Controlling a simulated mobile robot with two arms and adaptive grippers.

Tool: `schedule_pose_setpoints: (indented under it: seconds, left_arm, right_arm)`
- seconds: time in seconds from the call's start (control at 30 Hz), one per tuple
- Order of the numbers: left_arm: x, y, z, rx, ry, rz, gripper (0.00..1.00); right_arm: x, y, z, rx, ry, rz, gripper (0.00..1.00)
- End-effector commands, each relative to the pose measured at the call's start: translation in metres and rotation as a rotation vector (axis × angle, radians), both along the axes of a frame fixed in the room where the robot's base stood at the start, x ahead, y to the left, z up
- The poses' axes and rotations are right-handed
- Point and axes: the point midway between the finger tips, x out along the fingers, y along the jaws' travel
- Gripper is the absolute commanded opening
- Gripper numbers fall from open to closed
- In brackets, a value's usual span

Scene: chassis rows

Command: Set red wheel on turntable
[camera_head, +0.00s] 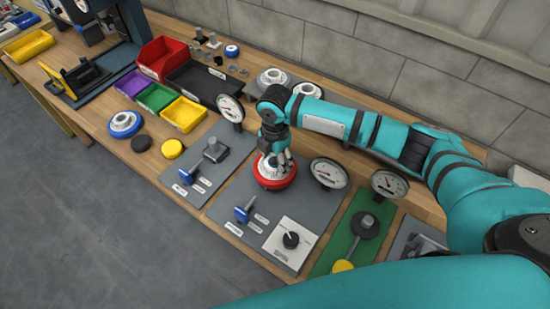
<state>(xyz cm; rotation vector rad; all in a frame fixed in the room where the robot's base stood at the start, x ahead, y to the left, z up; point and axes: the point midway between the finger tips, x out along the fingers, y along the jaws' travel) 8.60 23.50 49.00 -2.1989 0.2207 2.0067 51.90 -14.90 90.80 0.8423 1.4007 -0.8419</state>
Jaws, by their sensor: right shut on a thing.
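The red wheel (268,184), with a pale hub, is on or just above a grey panel (235,208) near the middle of the bench. My right gripper (275,165) points down over it and is shut on its hub. The fingers hide part of the hub. I cannot make out a turntable apart from the wheel; whatever lies right under the wheel is hidden. My left gripper is not in view.
Dial gauges (328,173) stand close right of the wheel. On the same panel are a blue-handled lever (243,213) and a white knob plate (291,240). A blue wheel (125,124) lies left. Coloured bins (184,113) stand further back.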

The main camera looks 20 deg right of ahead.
Motion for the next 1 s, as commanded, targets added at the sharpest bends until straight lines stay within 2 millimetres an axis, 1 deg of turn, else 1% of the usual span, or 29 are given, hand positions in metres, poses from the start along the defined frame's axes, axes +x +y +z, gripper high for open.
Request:
schedule_pose_setpoints:
  seconds: [0.47, 0.77, 0.8, 1.0]
  left_arm:
    - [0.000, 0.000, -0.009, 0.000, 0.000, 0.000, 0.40]
    - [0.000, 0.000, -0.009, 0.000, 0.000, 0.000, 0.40]
    - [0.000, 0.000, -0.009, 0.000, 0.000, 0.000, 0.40]
    - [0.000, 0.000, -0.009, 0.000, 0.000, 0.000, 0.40]
  right_arm:
    - [0.000, 0.000, -0.017, 0.000, -0.001, 0.000, 0.00]
    - [0.000, 0.000, -0.018, 0.001, -0.002, 0.000, 0.00]
    - [0.000, 0.000, -0.018, 0.001, -0.002, 0.000, 0.56]
    - [0.000, 0.000, -0.018, 0.000, -0.001, 0.000, 0.82]
